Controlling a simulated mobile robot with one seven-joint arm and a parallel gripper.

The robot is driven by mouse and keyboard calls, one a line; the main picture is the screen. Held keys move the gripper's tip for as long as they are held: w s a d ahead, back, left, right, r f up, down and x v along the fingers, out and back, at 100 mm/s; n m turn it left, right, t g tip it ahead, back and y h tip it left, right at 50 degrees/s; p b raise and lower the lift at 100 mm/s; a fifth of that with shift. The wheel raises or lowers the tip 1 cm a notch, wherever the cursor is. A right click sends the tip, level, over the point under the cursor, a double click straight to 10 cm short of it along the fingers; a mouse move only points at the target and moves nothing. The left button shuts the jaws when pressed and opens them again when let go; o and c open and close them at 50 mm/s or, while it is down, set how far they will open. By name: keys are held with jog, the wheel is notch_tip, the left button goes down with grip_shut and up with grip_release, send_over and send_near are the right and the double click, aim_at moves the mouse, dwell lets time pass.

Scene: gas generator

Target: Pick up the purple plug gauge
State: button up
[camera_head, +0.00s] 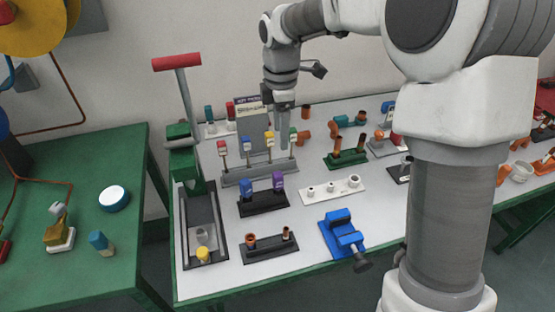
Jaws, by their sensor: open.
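The purple plug gauge (278,181) stands upright in a dark holder (264,204) near the middle of the table. A blue plug gauge (246,189) stands beside it on the left in the same holder. My gripper (283,145) points down above and behind the purple gauge, apart from it, in front of the grey stand with the sign. It is small in this view and the gap between its fingers is hard to make out. Nothing shows held in it.
A grey rack with coloured-top pieces (258,172) stands behind the holder. A white block with fittings (333,189) lies to the right, and a blue vise (341,234) at the front right. A green lever tool (185,160) stands at left. Bare white tabletop (300,217) shows between them.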

aim_at(278, 174)
jog(key=shift+n, duration=0.5)
jog(key=f, duration=0.6)
jog(key=f+b, duration=0.1)
jog(key=f, duration=1.1)
jog(key=shift+w+a+f+b, duration=0.25)
jog(key=shift+w+a+b, duration=0.05)
jog(key=shift+w+a, duration=0.1)
grip_shut()
